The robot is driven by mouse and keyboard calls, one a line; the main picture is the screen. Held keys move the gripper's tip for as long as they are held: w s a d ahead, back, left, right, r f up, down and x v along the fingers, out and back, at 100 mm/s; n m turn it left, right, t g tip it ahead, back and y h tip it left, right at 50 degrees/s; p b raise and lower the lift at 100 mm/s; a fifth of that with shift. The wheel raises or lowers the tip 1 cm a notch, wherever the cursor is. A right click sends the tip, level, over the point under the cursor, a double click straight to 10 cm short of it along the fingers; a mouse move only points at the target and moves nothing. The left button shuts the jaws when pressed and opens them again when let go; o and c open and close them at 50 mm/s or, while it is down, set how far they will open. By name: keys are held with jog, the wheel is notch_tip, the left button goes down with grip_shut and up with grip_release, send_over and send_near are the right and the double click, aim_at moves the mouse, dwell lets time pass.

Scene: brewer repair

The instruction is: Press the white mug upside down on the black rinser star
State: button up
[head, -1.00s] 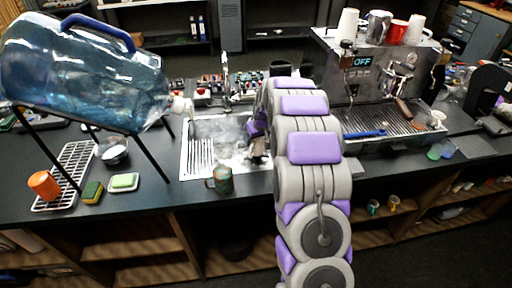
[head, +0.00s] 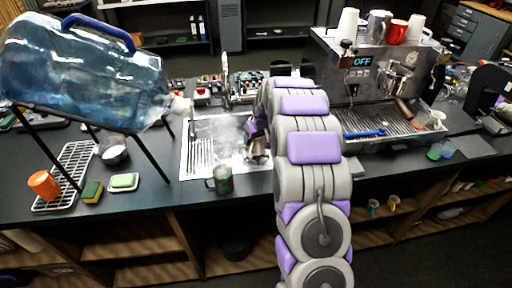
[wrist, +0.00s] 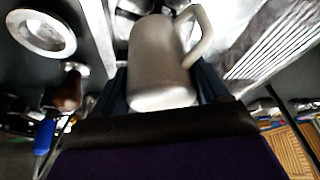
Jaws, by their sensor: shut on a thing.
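A pale grey-white mug (wrist: 160,60) fills the middle of the wrist view, its handle at the upper right. My gripper (wrist: 163,88) is shut on it, with dark fingers on both sides. In the head view my gripper (head: 257,143) is over the right part of the sink, partly behind my arm, and the mug (head: 258,158) shows only as a small pale shape. I cannot clearly tell which way its mouth faces. The black rinser star cannot be made out; the mug and arm cover that area.
The metal sink (head: 203,162) has a ribbed drainboard at left and a tap (head: 226,80) behind. A dark green mug (head: 221,180) stands at its front edge. A water jug (head: 85,75) rests on a stand at left. An espresso machine (head: 375,70) stands at right.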

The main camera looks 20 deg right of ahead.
jog(key=shift+r, duration=0.1)
jog(key=shift+r+p, duration=1.1)
jog(key=shift+r, duration=1.85)
